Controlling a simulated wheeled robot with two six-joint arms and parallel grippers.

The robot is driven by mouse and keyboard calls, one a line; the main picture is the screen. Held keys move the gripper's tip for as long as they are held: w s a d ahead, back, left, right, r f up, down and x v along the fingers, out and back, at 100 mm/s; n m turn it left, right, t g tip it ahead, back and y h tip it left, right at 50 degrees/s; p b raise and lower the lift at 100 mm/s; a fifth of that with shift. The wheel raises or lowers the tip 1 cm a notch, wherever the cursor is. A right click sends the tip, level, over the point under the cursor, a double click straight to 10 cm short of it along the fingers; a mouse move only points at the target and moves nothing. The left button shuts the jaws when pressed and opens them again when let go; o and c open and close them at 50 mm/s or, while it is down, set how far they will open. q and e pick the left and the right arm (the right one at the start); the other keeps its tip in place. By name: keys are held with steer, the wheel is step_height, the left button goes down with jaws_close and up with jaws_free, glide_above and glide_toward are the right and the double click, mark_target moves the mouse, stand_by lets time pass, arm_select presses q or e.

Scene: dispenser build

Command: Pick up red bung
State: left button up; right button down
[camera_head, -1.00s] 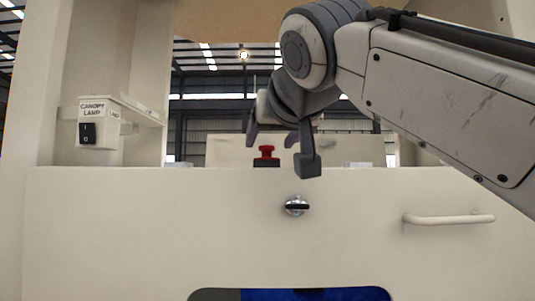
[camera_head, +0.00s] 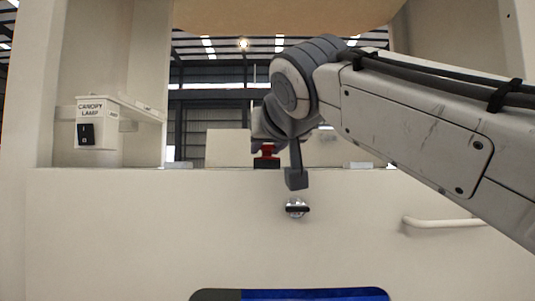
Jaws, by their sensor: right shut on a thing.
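The red bung (camera_head: 267,151) sits on a dark base (camera_head: 266,164) at the top edge of the white front panel, near the middle of the head view. My right gripper (camera_head: 264,147) is at the bung, shut on it. The gripper's wrist and hand cover the bung's top, and the fingers are mostly hidden. The bung still appears upright at its base; I cannot tell whether it is lifted. My left gripper does not show.
The white panel (camera_head: 140,230) has a round latch (camera_head: 297,208) and a bar handle (camera_head: 445,221). Posts flank the opening, with a canopy above.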

steer(key=shift+r, duration=0.85)
steer(key=r, duration=0.1)
steer(key=r+p, duration=0.1)
steer(key=r, duration=0.1)
steer(key=shift+s+d, duration=0.15)
steer(key=shift+d, duration=0.2)
steer(key=s+d+r+p, duration=0.1)
steer(key=s+d+r, duration=0.4)
steer(key=d, duration=0.4)
steer(key=shift+s+d+r, duration=0.15)
steer(key=shift+s+r, duration=0.25)
steer(key=shift+r, duration=0.3)
steer(key=c, duration=1.1)
jaws_free()
jaws_close()
steer(key=shift+d, duration=0.1)
